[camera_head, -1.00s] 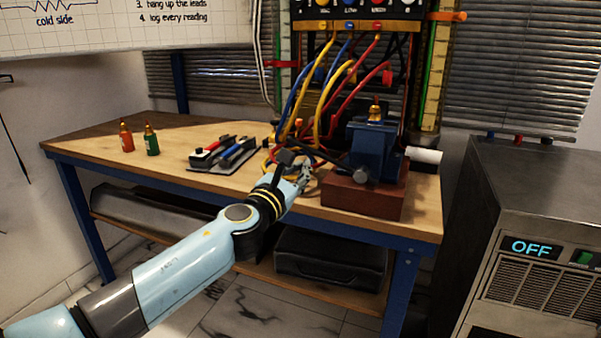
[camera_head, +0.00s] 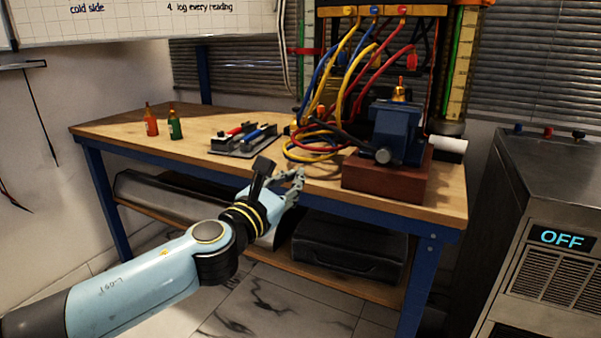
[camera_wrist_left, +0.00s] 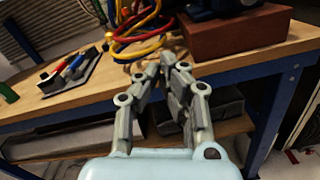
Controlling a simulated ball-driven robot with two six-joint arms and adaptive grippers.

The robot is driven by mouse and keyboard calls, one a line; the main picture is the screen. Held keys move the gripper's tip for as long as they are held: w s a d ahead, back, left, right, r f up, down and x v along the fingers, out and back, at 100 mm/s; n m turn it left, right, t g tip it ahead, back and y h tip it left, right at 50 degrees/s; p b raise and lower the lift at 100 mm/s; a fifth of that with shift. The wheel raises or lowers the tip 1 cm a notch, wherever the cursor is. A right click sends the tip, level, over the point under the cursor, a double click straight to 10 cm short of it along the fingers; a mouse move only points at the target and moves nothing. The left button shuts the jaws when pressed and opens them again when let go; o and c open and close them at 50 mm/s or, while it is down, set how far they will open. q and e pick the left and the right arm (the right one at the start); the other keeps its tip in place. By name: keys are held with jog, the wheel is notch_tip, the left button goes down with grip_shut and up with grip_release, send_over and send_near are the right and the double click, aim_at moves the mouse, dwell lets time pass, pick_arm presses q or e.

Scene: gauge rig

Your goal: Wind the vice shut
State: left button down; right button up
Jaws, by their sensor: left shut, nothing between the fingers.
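The blue vice (camera_head: 398,130) stands on a red-brown block (camera_head: 384,182) at the right part of the bench. A dark bar with a round grey end (camera_head: 382,156) shows on its front left side. A brass piece (camera_head: 399,92) sits on top of the vice. Whether anything is between the jaws, I cannot tell. My left gripper (camera_head: 299,181) is shut and empty at the bench's front edge, left of the block and apart from the vice. In the left wrist view the fingers (camera_wrist_left: 174,62) are close together, with the block (camera_wrist_left: 235,32) beyond them. My right gripper is not in view.
Coiled yellow, red and blue leads (camera_head: 318,145) lie behind my gripper. A tray with red and blue tools (camera_head: 243,143), an orange bottle (camera_head: 151,122) and a green bottle (camera_head: 174,125) stand left.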

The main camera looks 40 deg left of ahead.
pick_arm(q)
jog(key=w+r+p, duration=0.3)
jog(key=w+r, duration=0.1)
jog(key=w, duration=0.6)
jog(key=shift+a, duration=0.45)
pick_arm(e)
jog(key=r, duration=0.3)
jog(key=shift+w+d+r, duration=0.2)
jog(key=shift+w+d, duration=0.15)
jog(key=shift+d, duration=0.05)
pick_arm(q)
jog(key=shift+r, duration=0.1)
jog(key=shift+d+r+m+p, duration=0.2)
jog(key=shift+r+m+p, duration=0.2)
jog(key=shift+r+p, duration=0.6)
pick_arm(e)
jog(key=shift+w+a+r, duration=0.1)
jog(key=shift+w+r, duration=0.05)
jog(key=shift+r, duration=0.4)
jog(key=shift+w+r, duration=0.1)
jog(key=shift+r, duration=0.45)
pick_arm(q)
jog(key=shift+w+f, duration=0.1)
jog(key=shift+f, duration=0.1)
